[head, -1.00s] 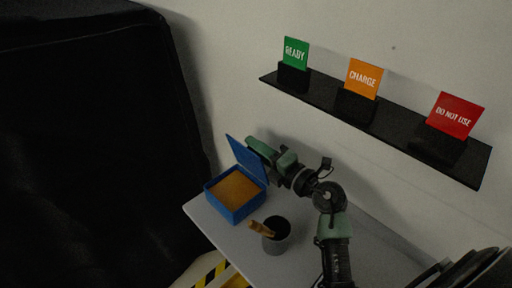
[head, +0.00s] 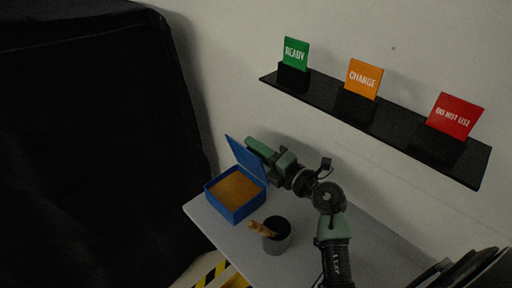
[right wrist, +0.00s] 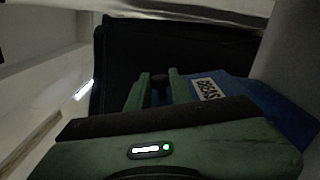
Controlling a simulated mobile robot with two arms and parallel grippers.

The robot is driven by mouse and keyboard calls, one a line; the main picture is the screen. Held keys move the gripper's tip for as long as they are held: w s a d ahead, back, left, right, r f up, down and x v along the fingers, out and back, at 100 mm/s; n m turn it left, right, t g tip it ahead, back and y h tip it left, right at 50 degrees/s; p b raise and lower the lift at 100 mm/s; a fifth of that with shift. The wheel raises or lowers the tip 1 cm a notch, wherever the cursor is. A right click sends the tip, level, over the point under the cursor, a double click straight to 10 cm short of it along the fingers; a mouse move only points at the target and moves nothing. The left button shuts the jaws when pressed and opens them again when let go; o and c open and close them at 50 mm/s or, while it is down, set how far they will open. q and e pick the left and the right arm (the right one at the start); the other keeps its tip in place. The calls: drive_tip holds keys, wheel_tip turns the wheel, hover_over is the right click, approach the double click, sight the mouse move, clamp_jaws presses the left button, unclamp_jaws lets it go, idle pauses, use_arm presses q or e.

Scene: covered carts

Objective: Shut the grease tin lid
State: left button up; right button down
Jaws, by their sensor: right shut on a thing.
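The grease tin (head: 236,207) is an open blue box filled with an orange-brown mass, standing at the left end of a grey table. Its blue lid (head: 246,160) stands up steeply at the back edge. My right gripper (head: 264,150) is behind and to the right of the lid, at its upper part, and is shut on the lid; the contact itself is largely hidden. In the right wrist view the green fingers (right wrist: 160,88) are close together beside the blue lid (right wrist: 285,115), which bears a pale label with dark lettering. My left gripper is not in view.
A grey cup (head: 277,241) with a wooden-handled tool stands in front of the tin on the grey table (head: 290,268). A black wall shelf (head: 395,128) holds green, orange and red signs. A large black covered cart (head: 85,140) fills the left.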

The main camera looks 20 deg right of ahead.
drive_tip(key=shift+s+a+f+n+p, duration=0.1)
drive_tip(key=shift+s+a+n+p, duration=0.15)
drive_tip(key=shift+a+n, duration=0.25)
drive_tip(key=shift+s+a+f+n+p, duration=0.1)
drive_tip(key=shift+a+n+p, duration=0.15)
drive_tip(key=shift+a+n, duration=0.25)
drive_tip(key=shift+s+a+f+n+p, duration=0.1)
drive_tip(key=shift+s+a+f+n, duration=0.2)
drive_tip(key=shift+a+n, duration=0.45)
drive_tip(key=shift+s+a+f+n+p, duration=0.15)
drive_tip(key=shift+a+f+n, duration=0.15)
drive_tip(key=shift+a+n, duration=0.4)
drive_tip(key=shift+s+a+f+n+p, duration=0.1)
drive_tip(key=shift+s+a+f+n, duration=0.3)
drive_tip(key=shift+n, duration=0.55)
drive_tip(key=shift+w+a+r, duration=0.1)
drive_tip(key=shift+w, duration=0.05)
drive_tip(key=c, duration=1.3)
unclamp_jaws()
drive_tip(key=shift+b+v, duration=1.05)
drive_tip(key=shift+v, duration=2.85)
